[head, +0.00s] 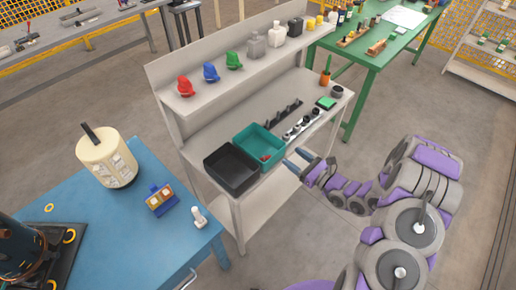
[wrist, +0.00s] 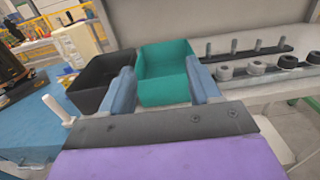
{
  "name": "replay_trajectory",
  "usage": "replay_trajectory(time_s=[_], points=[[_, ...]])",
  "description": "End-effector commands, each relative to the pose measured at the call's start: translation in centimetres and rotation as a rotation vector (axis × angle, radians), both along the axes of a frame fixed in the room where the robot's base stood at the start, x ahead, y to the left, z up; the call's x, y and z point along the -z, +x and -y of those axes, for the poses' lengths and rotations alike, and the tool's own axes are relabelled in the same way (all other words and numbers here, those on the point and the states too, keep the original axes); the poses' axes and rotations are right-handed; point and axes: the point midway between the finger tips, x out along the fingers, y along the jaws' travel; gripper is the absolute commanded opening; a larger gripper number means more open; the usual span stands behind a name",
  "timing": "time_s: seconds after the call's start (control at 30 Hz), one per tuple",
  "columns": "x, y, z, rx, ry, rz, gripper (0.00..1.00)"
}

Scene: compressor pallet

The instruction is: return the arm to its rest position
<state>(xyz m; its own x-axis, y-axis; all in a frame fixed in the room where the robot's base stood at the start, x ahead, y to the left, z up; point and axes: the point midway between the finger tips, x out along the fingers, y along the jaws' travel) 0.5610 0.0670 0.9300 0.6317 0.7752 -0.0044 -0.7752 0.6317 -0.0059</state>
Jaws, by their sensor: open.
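My arm is purple and grey and reaches from the lower right of the head view toward the workbench. My gripper (head: 294,160) is at the front edge of the bench, close to the teal bin (head: 245,136). In the wrist view my gripper (wrist: 161,88) has its two blue fingers spread apart with nothing between them. The teal bin (wrist: 180,95) shows beyond and between the fingertips. A black bin (wrist: 88,98) stands left of it, partly behind the left finger. A small red thing (head: 265,157) lies in the teal bin in the head view.
The grey workbench (head: 205,125) carries a rack of dark pegs (head: 283,115), a row of rollers (head: 302,125) and an upper shelf with red, blue and green parts. A blue table (head: 120,235) stands at left. A green table (head: 375,50) stands behind. Floor at right is clear.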

Motion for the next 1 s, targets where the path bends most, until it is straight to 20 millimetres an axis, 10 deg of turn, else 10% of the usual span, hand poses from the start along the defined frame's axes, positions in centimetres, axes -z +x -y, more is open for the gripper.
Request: replay_trajectory(time_s=[0.73, 1.0], points=[[-0.1, -1.4, 1.6, -0.004, -0.003, 0.002, 0.62], [-5.7, -4.1, -2.4, -0.21, -0.061, 0.101, 0.62]])
